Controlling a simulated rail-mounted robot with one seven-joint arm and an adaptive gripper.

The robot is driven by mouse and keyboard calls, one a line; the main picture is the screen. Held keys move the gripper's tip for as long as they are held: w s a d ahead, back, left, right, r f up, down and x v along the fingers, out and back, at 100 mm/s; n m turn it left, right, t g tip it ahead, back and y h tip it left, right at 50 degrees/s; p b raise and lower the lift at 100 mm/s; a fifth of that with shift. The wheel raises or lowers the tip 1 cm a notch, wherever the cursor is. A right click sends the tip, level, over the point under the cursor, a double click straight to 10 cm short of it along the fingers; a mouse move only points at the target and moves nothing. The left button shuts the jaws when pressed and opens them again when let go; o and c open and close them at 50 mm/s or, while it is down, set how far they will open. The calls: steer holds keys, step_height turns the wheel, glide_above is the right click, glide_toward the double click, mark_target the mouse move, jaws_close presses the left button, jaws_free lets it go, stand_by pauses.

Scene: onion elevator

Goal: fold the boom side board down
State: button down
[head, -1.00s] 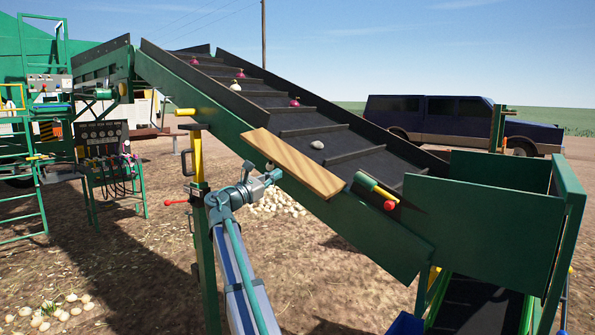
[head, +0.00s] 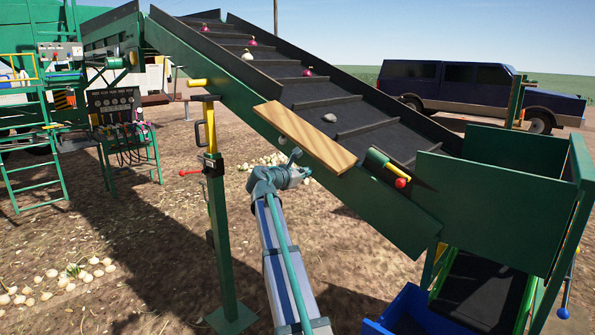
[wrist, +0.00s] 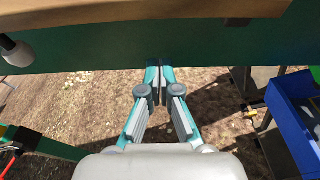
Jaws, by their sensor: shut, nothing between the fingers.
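The boom side board is a plain wooden plank (head: 305,137) on the near side of the sloping green boom (head: 384,212), its face turned up and outward. In the wrist view the plank (wrist: 150,8) crosses the top edge. A pale round knob (wrist: 13,50) on a dark stem is below the plank at the left. My gripper (wrist: 159,76) is shut and empty, its tips below the plank, over the green boom's lower edge; I cannot tell whether they touch it. In the head view my wrist is under the plank and my fingertips are hard to make out.
A yellow-and-green cylinder with a red knob (head: 401,183) is right of the plank. A green post with a red-tipped lever (head: 190,172) stands left of my arm. A blue bin (head: 412,305) is low right. Onions and a stone lie on the belt (head: 318,98).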

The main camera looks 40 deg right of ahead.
mark_target(316, 156)
steer(key=r, duration=0.1)
steer(key=r+p, duration=0.1)
steer(key=s+d+r+p, duration=0.1)
steer(key=shift+s+r, duration=0.1)
steer(key=shift+r, duration=0.1)
stand_by(0.3)
steer(key=r+p, duration=0.1)
steer(key=s+r+p, duration=0.1)
steer(key=r, duration=0.1)
steer(key=shift+d, duration=0.1)
steer(key=shift+f, duration=0.2)
